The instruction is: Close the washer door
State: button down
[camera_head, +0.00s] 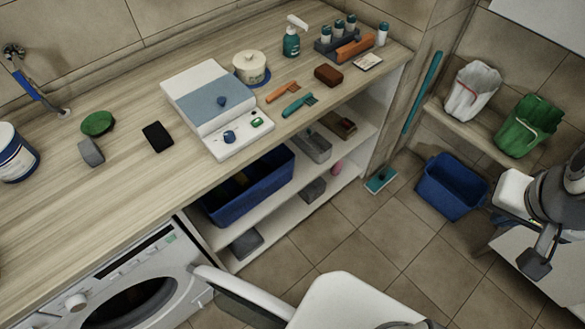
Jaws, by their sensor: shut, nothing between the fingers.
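The white washer (92,291) stands under the counter at the lower left, with its dark drum opening (130,304) partly cut off by the bottom edge. The washer door (238,292) stands open, swung out from the right side of the opening. It shows nearly edge-on, with a white rim and a dark inner side, and its lower end is hidden by a white shape in the foreground. My gripper (535,264) is at the far right, dark and small in the picture, shut and empty. It is well apart from the door, across the floor.
The wooden counter (60,215) runs above the washer. Open shelves with a blue bin (250,190) adjoin the washer on the right. Bare floor lies between the shelves and my gripper.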

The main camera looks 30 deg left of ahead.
aim_at(264, 303)
jog(key=u, duration=0.05)
jog(key=i, duration=1.3)
jog(key=u, duration=2.7)
jog(key=k, duration=0.15)
jog(key=u, duration=1.7)
jog(key=k, duration=0.75)
jog(key=z, duration=0.15)
jog(key=i, duration=0.8)
jog(key=u, duration=0.1)
